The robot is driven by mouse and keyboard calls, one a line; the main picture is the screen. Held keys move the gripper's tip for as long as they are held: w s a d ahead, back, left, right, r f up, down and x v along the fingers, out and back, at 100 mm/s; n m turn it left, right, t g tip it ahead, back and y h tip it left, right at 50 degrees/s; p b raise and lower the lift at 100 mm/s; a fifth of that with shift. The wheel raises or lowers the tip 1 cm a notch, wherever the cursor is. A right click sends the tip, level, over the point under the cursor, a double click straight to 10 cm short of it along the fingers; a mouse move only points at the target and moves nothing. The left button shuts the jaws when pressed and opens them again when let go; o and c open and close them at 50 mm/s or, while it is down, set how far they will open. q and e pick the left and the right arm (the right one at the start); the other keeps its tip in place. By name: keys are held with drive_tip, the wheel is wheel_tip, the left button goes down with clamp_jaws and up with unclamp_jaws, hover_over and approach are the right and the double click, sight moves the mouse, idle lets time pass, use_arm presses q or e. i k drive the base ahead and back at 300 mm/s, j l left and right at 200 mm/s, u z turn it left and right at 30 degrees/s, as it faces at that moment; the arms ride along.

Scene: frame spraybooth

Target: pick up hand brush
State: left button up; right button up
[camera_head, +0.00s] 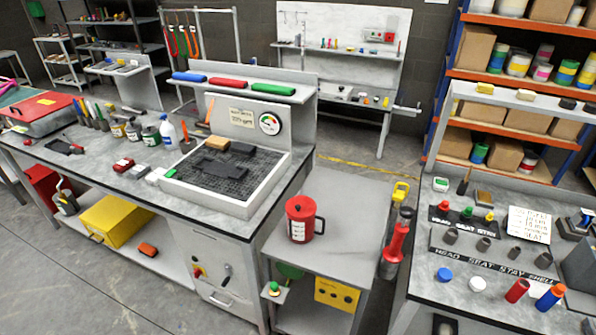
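I cannot pick out the hand brush with certainty. A brown block (217,143) and a dark block (243,149) lie at the back of the black grid in the white-rimmed tray (236,207) on the left bench. A thin orange-brown handle-like piece (209,109) stands behind them. An orange block with a dark underside (148,249) lies on the lower shelf of that bench. On the right table a tan block (483,197) lies beside a dark upright piece (464,183). Neither of my grippers shows in the view.
A red lidded can (300,219) stands on the grey cart (345,225) between the benches. A red tool with a yellow top (397,242) stands or hangs at the cart's right edge. Bottles and jars (150,136) crowd the left bench. Floor (70,285) is clear at lower left.

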sight(150, 251)
drive_tip(key=u, duration=1.3)
